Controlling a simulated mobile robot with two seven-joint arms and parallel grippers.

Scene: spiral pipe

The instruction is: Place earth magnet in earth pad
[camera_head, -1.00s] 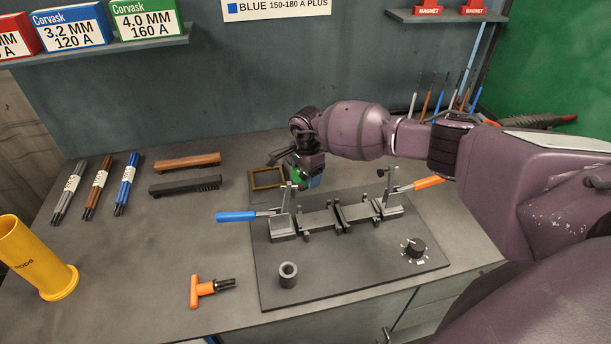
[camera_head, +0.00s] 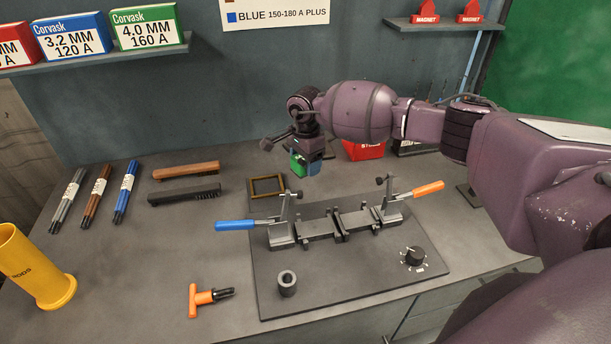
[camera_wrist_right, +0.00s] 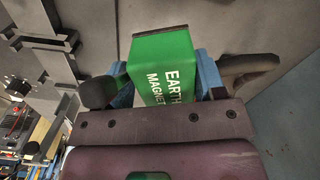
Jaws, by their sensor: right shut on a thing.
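The earth magnet (camera_wrist_right: 163,68) is a green block with white lettering, held between the blue-edged fingers of my right gripper in the right wrist view. In the head view, my right gripper (camera_head: 308,164) is shut on the green magnet (camera_head: 298,165), above the back of the table. A small square brown frame (camera_head: 252,188) lies flat on the table just left of and below the gripper; it looks like the earth pad, but I read no label on it. The magnet is apart from the frame. My left gripper is not in view.
A clamp fixture with a blue handle (camera_head: 235,225) and an orange handle (camera_head: 428,188) stands on a dark plate (camera_head: 350,285) in front. Two brushes (camera_head: 186,171) lie left of the frame. A red box (camera_head: 364,151) stands behind my right arm.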

